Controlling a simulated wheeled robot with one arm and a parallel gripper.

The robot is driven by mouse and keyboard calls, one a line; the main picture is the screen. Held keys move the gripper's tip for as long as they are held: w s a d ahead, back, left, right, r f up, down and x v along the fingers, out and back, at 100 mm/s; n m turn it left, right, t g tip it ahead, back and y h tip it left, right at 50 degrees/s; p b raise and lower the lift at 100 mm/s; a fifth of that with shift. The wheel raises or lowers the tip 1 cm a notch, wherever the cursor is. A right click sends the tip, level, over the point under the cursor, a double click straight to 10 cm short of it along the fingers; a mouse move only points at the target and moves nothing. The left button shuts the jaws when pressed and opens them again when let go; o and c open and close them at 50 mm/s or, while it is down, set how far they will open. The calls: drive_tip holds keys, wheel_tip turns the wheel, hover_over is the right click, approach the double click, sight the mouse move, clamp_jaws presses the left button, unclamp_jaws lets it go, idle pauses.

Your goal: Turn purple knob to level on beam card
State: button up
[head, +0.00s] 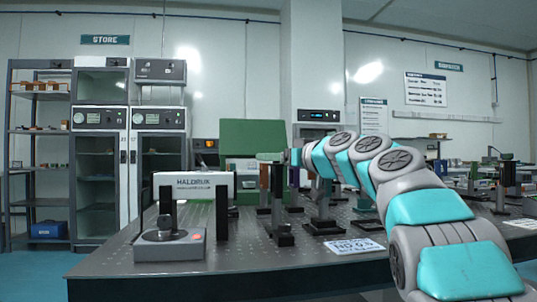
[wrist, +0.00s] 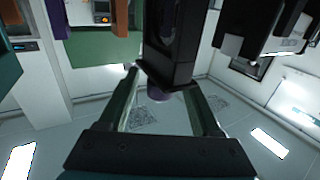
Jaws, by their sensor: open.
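In the head view, my gripper (head: 270,157) is over the table among the dark posts, and the knob cannot be made out there. I cannot pick out the beam card for certain.
The dark optical table (head: 250,250) bears a white HALDRUX unit (head: 195,185), a grey base with a red button (head: 170,246), several posts and a printed label (head: 355,246). A green panel (head: 252,135) stands behind.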

drive_tip(key=shift+w+a+r, duration=0.2)
drive_tip(key=shift+w+a, duration=0.25)
drive_tip(key=shift+w+a+f, duration=0.15)
drive_tip(key=shift+w+a, duration=0.25)
drive_tip(key=shift+w, duration=0.05)
drive_tip(key=shift+c, duration=0.3)
clamp_jaws()
